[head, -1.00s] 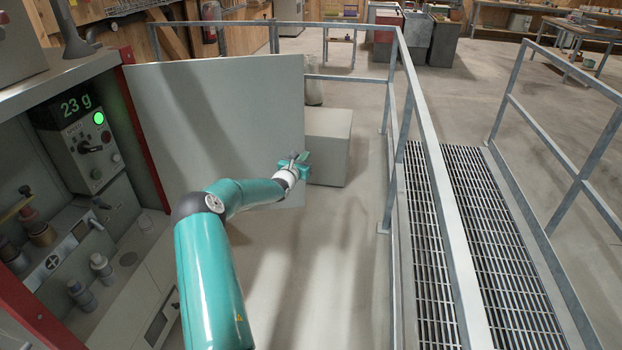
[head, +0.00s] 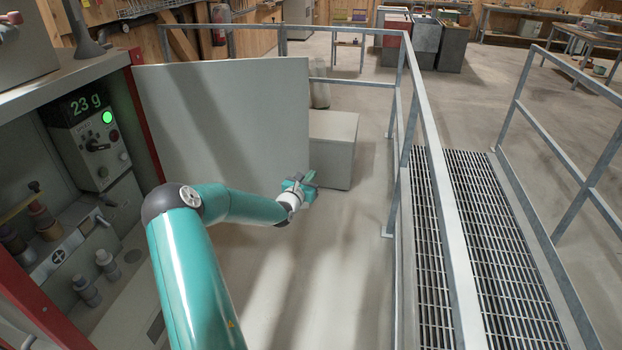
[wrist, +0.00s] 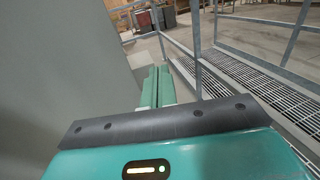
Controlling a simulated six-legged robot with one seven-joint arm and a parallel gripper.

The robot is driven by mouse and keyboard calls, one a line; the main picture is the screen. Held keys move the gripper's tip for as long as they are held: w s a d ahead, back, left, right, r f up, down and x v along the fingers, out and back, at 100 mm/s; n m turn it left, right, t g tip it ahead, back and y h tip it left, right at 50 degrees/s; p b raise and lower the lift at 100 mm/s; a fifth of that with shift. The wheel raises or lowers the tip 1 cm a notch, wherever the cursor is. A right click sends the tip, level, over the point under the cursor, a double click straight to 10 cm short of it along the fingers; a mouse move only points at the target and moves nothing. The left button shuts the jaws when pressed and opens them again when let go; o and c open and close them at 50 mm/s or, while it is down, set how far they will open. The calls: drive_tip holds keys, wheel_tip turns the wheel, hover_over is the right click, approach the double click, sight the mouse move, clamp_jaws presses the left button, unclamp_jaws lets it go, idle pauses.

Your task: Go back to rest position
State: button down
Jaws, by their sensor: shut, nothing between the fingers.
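My gripper (head: 306,183) is at the end of my teal arm, in the middle of the head view. It is beside the lower right corner of the large grey panel (head: 225,115) and in front of a grey box (head: 333,150). In the wrist view its two green fingers (wrist: 158,82) lie side by side, shut and empty. The arm hangs in free air, clear of the control cabinet on the left.
The open cabinet with a 23 g display (head: 86,103), a control box (head: 95,150) and several knobs stands at left. A metal railing (head: 432,160) and grated walkway (head: 500,240) run along the right. Bare floor (head: 340,260) lies between.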

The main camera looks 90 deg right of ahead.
drive_tip(key=shift+a, duration=0.3)
drive_tip(key=shift+s, duration=0.1)
drive_tip(key=w+a+r+m+g+y, duration=0.1)
drive_tip(key=w+a+r+m, duration=0.4)
drive_tip(key=w, duration=0.2)
drive_tip(key=w+a+r+m+y, duration=0.2)
drive_tip(key=w+a+r+m, duration=0.3)
drive_tip(key=w+a+r, duration=0.15)
drive_tip(key=w+a+r+m+t+y, duration=0.2)
drive_tip(key=w+a+t, duration=0.1)
drive_tip(key=w+a, duration=0.65)
drive_tip(key=w+a+r+m+t+y, duration=0.25)
drive_tip(key=w+a, duration=0.35)
drive_tip(key=a, duration=0.6)
drive_tip(key=w+a+r+t+y, duration=0.2)
drive_tip(key=w+a+t, duration=0.1)
drive_tip(key=a, duration=0.9)
drive_tip(key=w+a+r+t+y, duration=0.1)
drive_tip(key=w+a+t+y, duration=0.1)
drive_tip(key=a, duration=1)
drive_tip(key=s+a+r+t+y, duration=0.1)
drive_tip(key=s+a+y, duration=0.1)
drive_tip(key=a, duration=0.7)
drive_tip(key=s+a+r+n+t+y, duration=0.1)
drive_tip(key=s+a+t+y, duration=0.1)
drive_tip(key=a, duration=0.8)
drive_tip(key=shift+a+y, duration=0.2)
drive_tip(key=shift+y, duration=0.35)
drive_tip(key=shift+w+d, duration=0.1)
drive_tip(key=shift+w, duration=0.05)
